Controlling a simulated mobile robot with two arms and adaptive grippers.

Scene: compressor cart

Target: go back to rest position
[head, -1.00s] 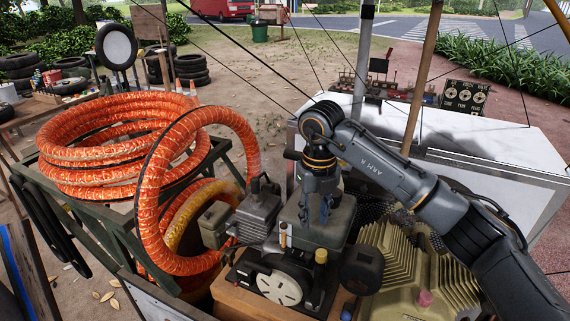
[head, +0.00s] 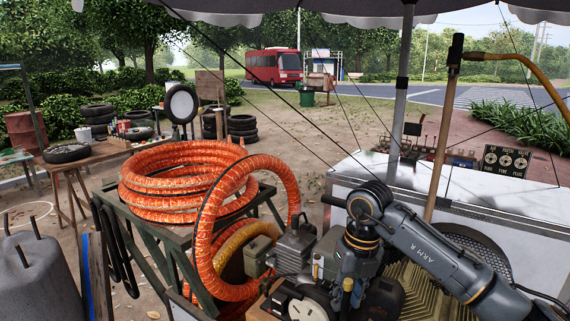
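My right arm comes in from the right. Its gripper (head: 351,276) points down over the compressor engine (head: 312,290). The fingers are dark against the engine's dark parts, so I cannot tell how far apart they are or whether they touch anything. I see nothing clearly held in them. My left arm and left gripper are not in the head view.
Orange hose coils (head: 180,172) lie on a green-framed stand left of the engine. A white-sided bench (head: 345,180) stands behind my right arm, with a gauge panel (head: 506,161) on it. An upright pole (head: 446,130) rises close by.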

